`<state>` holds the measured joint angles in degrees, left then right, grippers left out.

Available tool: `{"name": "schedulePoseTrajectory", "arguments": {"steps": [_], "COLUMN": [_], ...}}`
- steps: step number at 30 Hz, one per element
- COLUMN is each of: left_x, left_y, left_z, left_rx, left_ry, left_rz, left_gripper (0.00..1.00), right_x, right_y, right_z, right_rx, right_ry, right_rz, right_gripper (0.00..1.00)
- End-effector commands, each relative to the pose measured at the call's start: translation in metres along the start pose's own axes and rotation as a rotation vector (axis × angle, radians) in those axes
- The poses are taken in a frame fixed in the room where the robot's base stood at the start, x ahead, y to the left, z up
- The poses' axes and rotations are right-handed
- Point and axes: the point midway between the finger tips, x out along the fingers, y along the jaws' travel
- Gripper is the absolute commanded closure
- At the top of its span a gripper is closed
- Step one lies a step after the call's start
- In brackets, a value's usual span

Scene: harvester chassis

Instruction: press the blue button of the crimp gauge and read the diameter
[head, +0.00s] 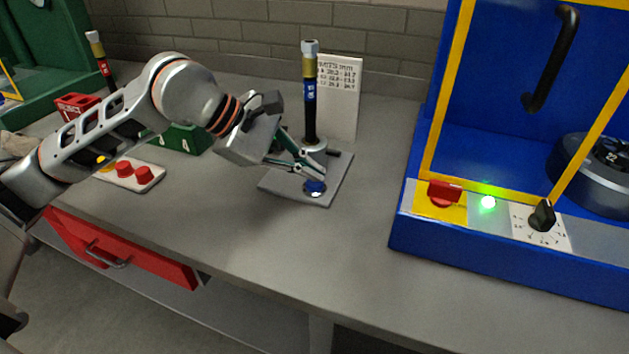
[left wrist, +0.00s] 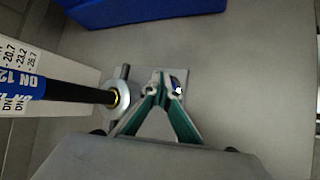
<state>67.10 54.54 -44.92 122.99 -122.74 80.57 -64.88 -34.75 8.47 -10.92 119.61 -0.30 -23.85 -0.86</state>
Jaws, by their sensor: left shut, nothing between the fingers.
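The crimp gauge (head: 335,180) is a grey plate on the bench with a round metal seat. A black hose (head: 310,105) with a metal end fitting and a blue band stands upright in the seat. No diameter reading is legible. My right gripper is out of view.
A white limits card (head: 342,95) stands behind the hose. A blue crimping machine (head: 420,235) with a lit green lamp (head: 488,202) is at the right. A control plate with red buttons (head: 125,169), a green bin (head: 182,138) and a red bin (head: 77,104) are left.

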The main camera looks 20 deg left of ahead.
Motion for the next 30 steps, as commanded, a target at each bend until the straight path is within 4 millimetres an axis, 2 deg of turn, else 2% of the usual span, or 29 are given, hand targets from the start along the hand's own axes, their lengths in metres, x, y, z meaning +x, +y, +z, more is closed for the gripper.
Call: {"name": "schedulePoseTrajectory", "arguments": {"steps": [30], "left_x": [0.0068], "left_y": [-0.0052], "left_z": [-0.0051], "left_rx": [-0.001], "left_ry": [0.001], "left_rz": [-0.002], "left_gripper": [1.00], "right_x": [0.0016], "right_y": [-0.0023], "right_z": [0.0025], "right_rx": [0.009], "right_ry": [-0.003], "right_rz": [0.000], "right_gripper": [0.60]}}
